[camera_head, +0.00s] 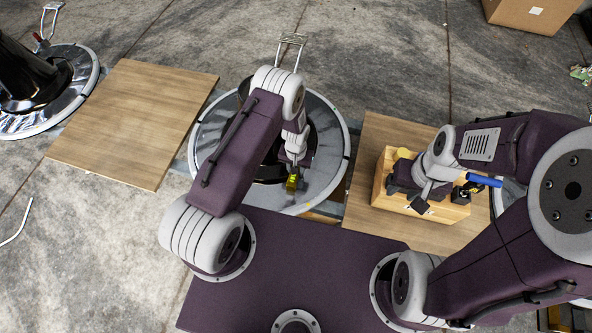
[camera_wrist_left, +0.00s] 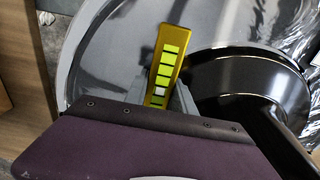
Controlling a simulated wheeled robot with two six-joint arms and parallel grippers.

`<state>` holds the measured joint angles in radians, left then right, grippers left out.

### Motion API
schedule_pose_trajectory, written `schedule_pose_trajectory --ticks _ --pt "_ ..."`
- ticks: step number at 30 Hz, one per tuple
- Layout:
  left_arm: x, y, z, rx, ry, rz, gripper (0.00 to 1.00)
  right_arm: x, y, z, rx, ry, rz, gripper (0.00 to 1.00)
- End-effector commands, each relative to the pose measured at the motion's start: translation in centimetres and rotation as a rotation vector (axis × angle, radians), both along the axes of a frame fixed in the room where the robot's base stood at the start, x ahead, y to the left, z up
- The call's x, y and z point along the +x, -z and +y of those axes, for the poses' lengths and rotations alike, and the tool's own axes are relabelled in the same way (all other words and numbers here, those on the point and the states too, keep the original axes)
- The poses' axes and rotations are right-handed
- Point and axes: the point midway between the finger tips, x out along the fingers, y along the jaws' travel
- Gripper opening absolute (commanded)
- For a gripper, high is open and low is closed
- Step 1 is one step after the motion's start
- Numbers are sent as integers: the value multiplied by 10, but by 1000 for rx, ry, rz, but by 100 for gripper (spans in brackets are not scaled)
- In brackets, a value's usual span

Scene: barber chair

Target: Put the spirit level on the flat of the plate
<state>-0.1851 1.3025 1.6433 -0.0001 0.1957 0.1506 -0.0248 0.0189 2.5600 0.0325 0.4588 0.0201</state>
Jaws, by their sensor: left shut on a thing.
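The spirit level is a yellow bar with bright green windows. It shows in the left wrist view (camera_wrist_left: 166,62) and, small, in the head view (camera_head: 292,183). My left gripper (camera_head: 293,171) is shut on it and holds it over the round grey metal plate (camera_head: 325,185). The plate also shows in the left wrist view (camera_wrist_left: 115,50), with a dark round column foot beside the level. Whether the level touches the plate is not clear. My right gripper (camera_head: 432,195) is over the wooden crate at the right; its jaw opening cannot be read.
The wooden crate (camera_head: 378,190) holds several items, including a blue-handled tool (camera_head: 484,180), and stands on a wooden board (camera_head: 375,135). A bare wooden board (camera_head: 135,120) lies to the left. Another chair base (camera_head: 85,85) is at the far left. A cardboard box (camera_head: 530,15) sits at the back right.

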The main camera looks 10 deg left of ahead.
Motion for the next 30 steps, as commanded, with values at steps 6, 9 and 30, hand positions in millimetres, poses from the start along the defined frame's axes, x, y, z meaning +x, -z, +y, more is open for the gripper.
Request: schedule_pose_trajectory --ticks 6,9,30 --pt "1 -20 0 0 0 -2 0 0 -9 0 0 0 0 36" --pt "1 -40 0 0 0 -3 0 0 -16 0 0 0 0 36" --pt "-17 -110 -115 0 0 0 0 0 -35 0 0 0 0 36"
